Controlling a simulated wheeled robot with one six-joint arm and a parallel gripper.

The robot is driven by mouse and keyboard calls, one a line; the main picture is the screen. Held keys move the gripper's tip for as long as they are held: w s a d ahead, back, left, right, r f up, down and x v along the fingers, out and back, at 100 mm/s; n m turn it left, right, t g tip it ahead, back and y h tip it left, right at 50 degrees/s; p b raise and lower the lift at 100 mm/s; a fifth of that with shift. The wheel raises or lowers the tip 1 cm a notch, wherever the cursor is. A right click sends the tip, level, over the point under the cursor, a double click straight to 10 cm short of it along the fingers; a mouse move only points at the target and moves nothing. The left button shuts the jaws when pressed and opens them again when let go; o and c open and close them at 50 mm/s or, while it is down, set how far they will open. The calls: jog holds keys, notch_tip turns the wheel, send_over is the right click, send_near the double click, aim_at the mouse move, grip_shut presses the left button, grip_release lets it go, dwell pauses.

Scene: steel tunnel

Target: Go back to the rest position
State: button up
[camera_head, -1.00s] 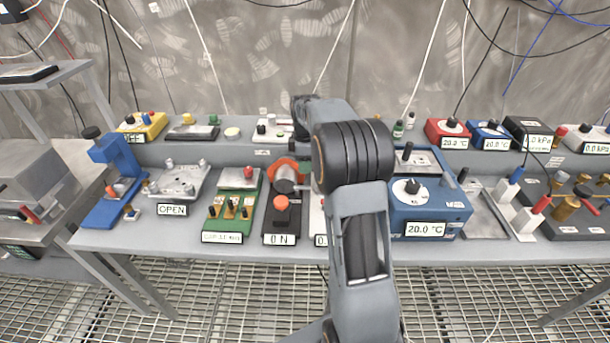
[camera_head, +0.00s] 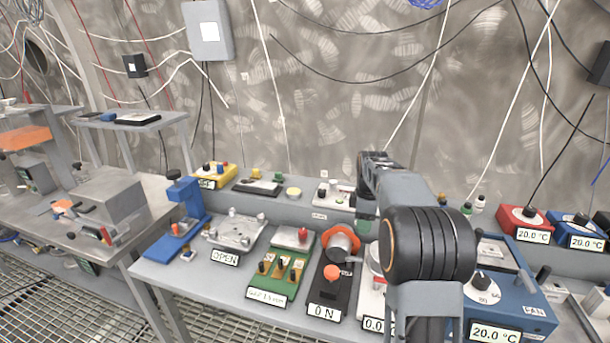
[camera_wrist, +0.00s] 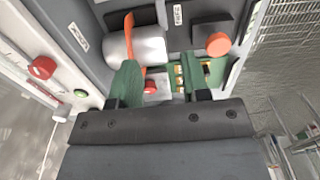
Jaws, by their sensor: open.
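My gripper shows in the wrist view (camera_wrist: 160,82) with its two green fingers apart and nothing between them. In the head view my arm reaches over the bench, and its links hide most of the gripper; a bit of green finger (camera_head: 367,205) shows. The gripper is above the bench devices, near the device marked 0 N, with its orange knob (camera_head: 331,271) and metal cylinder (camera_wrist: 135,46). The green board (camera_head: 281,269) with brass parts lies beyond the fingers in the wrist view.
The bench (camera_head: 222,281) holds several devices: a blue stand (camera_head: 182,222), a plate marked OPEN (camera_head: 237,231) and a blue 20.0 °C box (camera_head: 505,297). A raised back shelf carries smaller items. A side table (camera_head: 83,234) stands left. Open space lies above the bench left of my arm.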

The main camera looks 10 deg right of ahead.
jog(key=s+a+m+t, duration=0.1)
jog(key=s+a+m, duration=0.3)
jog(key=s, duration=0.4)
jog(key=s+a+m+t+p, duration=0.1)
jog(key=s+a+m, duration=0.3)
jog(key=s, duration=0.3)
jog(key=s+a+m+t, duration=0.1)
jog(key=s+a+m, duration=0.3)
jog(key=s+a, duration=0.2)
jog(key=s+r, duration=0.1)
jog(key=s, duration=0.1)
jog(key=shift+s+a+t+p, duration=0.3)
jog(key=shift+s+a+p, duration=0.05)
